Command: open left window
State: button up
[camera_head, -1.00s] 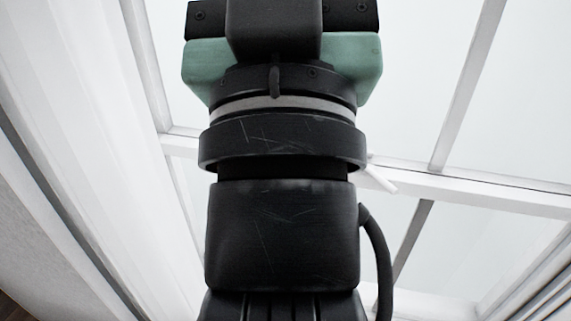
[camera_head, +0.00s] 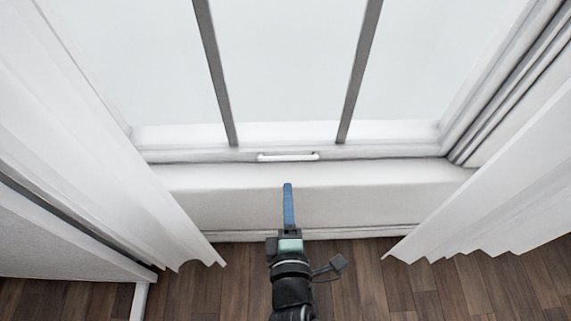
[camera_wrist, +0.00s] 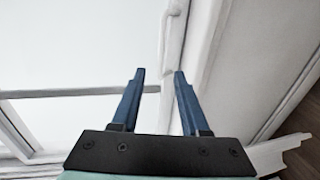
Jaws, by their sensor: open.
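The window (camera_head: 285,133) fills the upper part of the head view, with two grey vertical bars across its glass. It looks shut. A short white horizontal handle (camera_head: 288,157) sits on its bottom rail. My gripper (camera_head: 288,186) points up the picture, its blue fingers just below the handle in that view and apart from it. In the wrist view my gripper (camera_wrist: 159,72) has its two blue fingers spread with nothing held. The white window frame (camera_wrist: 171,50) runs past the fingertips there.
White curtains hang at the left (camera_head: 100,150) and right (camera_head: 500,190) of the window. A white sill (camera_head: 400,178) juts out below the rail. The dark wooden floor (camera_head: 440,280) is bare. A white panel (camera_head: 60,235) stands at the lower left.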

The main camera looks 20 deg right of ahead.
aim_at(286, 157)
jog(key=b+x, duration=0.3)
jog(key=x, duration=0.9)
jog(key=shift+w+d+f, duration=0.15)
jog(key=shift+w+f, duration=0.1)
jog(key=shift+w, duration=0.05)
grip_shut()
dwell(1.0)
